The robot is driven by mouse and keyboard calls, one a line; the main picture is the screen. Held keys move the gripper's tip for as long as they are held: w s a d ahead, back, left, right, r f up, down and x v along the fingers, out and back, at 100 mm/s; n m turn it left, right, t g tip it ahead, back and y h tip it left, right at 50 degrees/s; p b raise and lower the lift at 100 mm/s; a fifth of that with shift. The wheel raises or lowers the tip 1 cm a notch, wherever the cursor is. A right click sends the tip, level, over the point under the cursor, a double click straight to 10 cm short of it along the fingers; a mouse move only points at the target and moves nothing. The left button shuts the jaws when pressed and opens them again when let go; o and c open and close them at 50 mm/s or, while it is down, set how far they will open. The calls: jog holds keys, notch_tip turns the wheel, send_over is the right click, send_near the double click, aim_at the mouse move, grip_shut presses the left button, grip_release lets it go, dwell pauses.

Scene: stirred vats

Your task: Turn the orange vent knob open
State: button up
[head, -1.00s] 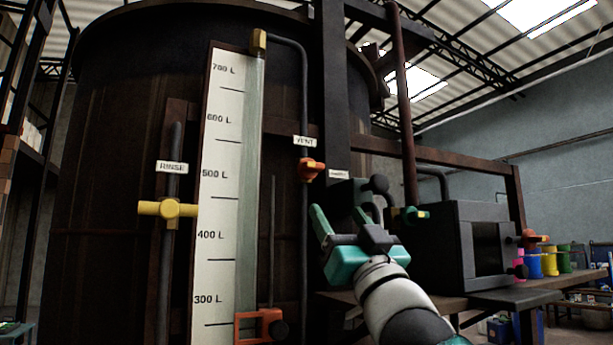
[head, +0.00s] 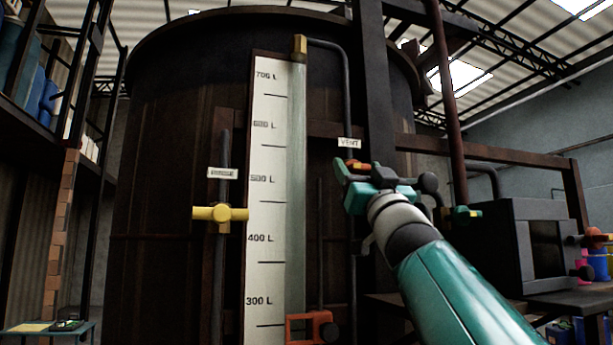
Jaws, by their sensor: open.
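The orange vent knob (head: 357,164) sits on a thin dark pipe (head: 347,95) just below the white VENT label (head: 349,143). Only its upper part shows; the rest is hidden behind my gripper. My gripper (head: 352,172), teal with dark parts, is open and reaches up from the lower right. Its fingers overlap the knob in the head view. I cannot tell whether they touch it or surround it.
A dark vat (head: 170,150) fills the middle, with a litre scale (head: 268,215) on its front. A yellow rinse valve (head: 220,213) is at left and an orange clamp (head: 300,328) below. A dark box (head: 500,245) and a green valve (head: 462,213) are at right.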

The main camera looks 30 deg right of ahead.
jog(key=shift+r, duration=0.15)
jog(key=shift+w, duration=0.1)
jog(key=c, duration=1)
jog(key=shift+n+t+y, duration=0.3)
jog(key=shift+n+y, duration=2.9)
jog(key=shift+n, duration=0.4)
jog(key=o, duration=1)
